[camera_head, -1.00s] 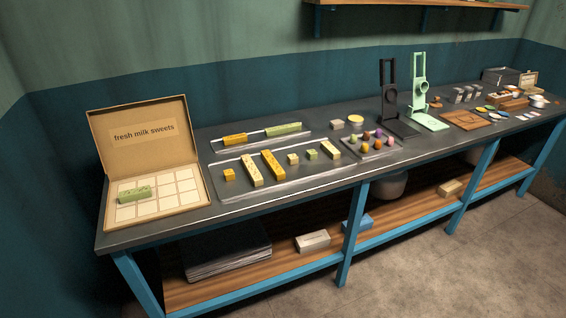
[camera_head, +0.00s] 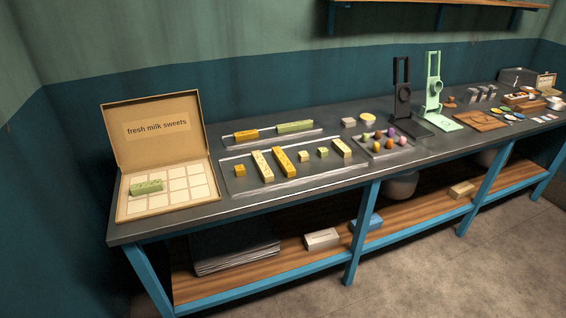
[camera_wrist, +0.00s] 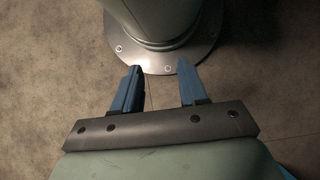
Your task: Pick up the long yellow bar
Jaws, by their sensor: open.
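A long yellow bar (camera_head: 283,161) lies in the front metal tray (camera_head: 310,182) on the bench, angled away from me. A long cream bar (camera_head: 263,166) lies just left of it, and a cream bar (camera_head: 341,148) lies at the tray's right end. A shorter orange-yellow bar (camera_head: 246,134) lies in the rear tray beside a green bar (camera_head: 295,126). My gripper (camera_wrist: 158,68) shows only in the wrist view, its two blue fingers apart with nothing between them. It points at the floor and my round base, away from the bench.
Small yellow (camera_head: 239,170) and pale cubes share the front tray. An open sweets box (camera_head: 161,160) holding one green bar stands left. A tray of coloured balls (camera_head: 383,146), black stand (camera_head: 403,100) and green stand (camera_head: 434,95) stand right. A shelf (camera_head: 430,5) hangs above.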

